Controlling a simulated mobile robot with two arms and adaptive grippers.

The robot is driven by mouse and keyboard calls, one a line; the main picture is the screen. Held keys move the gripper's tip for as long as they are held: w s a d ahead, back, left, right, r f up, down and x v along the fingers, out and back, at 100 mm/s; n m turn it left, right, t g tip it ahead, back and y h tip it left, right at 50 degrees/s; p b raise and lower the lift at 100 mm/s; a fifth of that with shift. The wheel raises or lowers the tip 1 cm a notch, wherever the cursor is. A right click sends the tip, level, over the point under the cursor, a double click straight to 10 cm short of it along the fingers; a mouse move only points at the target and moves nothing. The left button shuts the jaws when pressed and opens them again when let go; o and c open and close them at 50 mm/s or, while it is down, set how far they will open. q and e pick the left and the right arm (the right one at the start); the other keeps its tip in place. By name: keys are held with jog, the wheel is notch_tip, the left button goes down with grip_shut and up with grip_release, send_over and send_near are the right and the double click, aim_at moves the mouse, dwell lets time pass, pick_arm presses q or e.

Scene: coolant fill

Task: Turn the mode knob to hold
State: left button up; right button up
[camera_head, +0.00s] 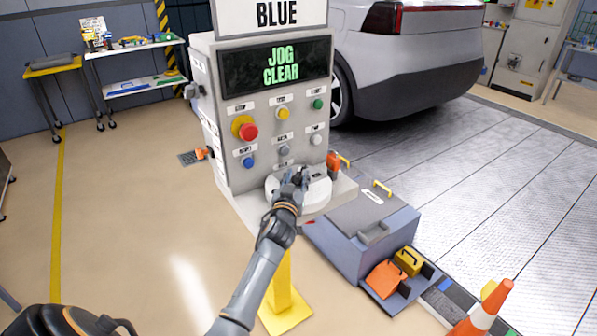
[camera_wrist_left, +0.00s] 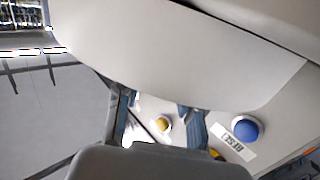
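The control cabinet (camera_head: 225,170) has a display (camera_head: 277,66) reading "JOG CLEAR". A small grey knob (camera_head: 284,151) sits in the lower row between a blue button (camera_head: 249,162) and a white one (camera_head: 316,139); its label is too small to read, so I cannot tell whether it is the mode knob. My left gripper (camera_head: 290,177) is just below it, in front of a pale rounded part (camera_head: 318,192). In the left wrist view, my left fingers (camera_wrist_left: 160,115) are apart, with a yellow button (camera_wrist_left: 163,124) showing between them. My right gripper is out of view.
A red button (camera_head: 248,132) on yellow and a green button (camera_head: 318,104) are also on the panel. A grey box (camera_head: 372,235), a yellow post (camera_head: 283,295) and an orange cone (camera_head: 488,310) stand in front. A car (camera_head: 410,60) is behind. The left floor is clear.

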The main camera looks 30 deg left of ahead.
pick_arm(q)
jog(key=shift+x, duration=1.4)
grip_shut()
